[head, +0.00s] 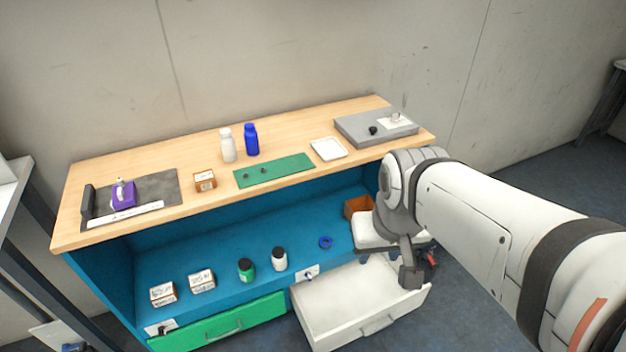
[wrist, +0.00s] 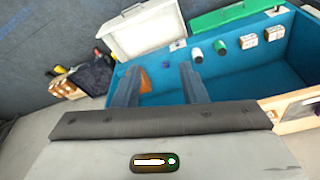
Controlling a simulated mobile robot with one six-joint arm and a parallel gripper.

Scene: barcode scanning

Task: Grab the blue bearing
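The blue bearing (head: 326,242) is a small blue ring lying flat on the blue lower shelf, right of a white bottle with a black cap (head: 279,259). I cannot make it out clearly in the wrist view. My gripper (head: 411,274) hangs to the right of the bearing and apart from it, over the right side of the open white drawer. In the wrist view my gripper (wrist: 159,70) has its two fingers apart with nothing held between them.
The open white drawer (head: 345,305) juts out below the shelf. A green bottle (head: 246,270) and two small boxes (head: 201,281) stand left on the shelf. An orange-brown bin (head: 358,206) is at its right end. The wooden tabletop (head: 300,126) overhangs the shelf.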

